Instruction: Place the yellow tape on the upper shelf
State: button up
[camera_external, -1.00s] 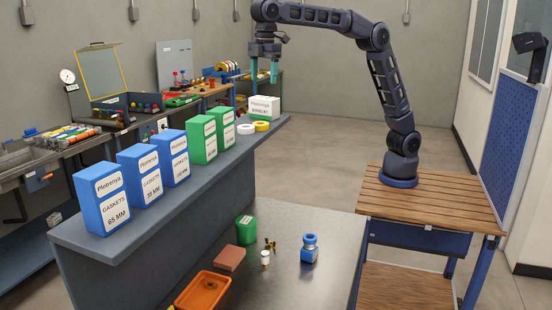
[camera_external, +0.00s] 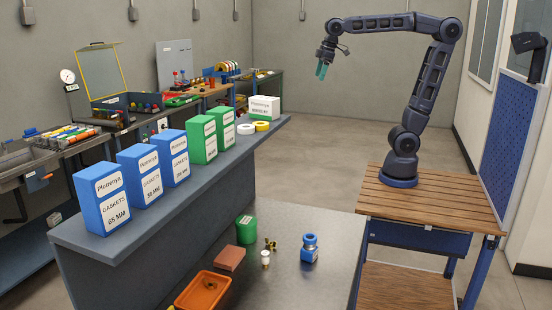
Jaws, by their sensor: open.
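The yellow tape (camera_external: 262,126) lies flat on the grey upper shelf (camera_external: 150,213), near its far end. A white tape roll (camera_external: 245,129) lies just left of it, and a white box (camera_external: 264,107) stands behind it. My gripper (camera_external: 321,71) is open and empty. It hangs in the air above and to the right of the shelf's far end, well apart from the yellow tape. Its teal fingertips point down.
Blue and green gasket boxes (camera_external: 139,176) stand in a row along the shelf. The lower metal counter (camera_external: 335,240) holds an orange tray (camera_external: 203,291), a brown block (camera_external: 230,259), a green container (camera_external: 246,229) and a blue bottle (camera_external: 309,248).

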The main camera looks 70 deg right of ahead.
jog(key=s+d+f+m+t, duration=0.1)
jog(key=s+d+f+m, duration=0.4)
jog(key=s+d+f, duration=0.8)
jog(key=s+f, duration=0.1)
jog(key=s, duration=0.1)
jog(key=shift+s+d+f+t, duration=0.25)
jog(key=shift+s+d+t, duration=0.05)
jog(key=shift+s+d, duration=0.1)
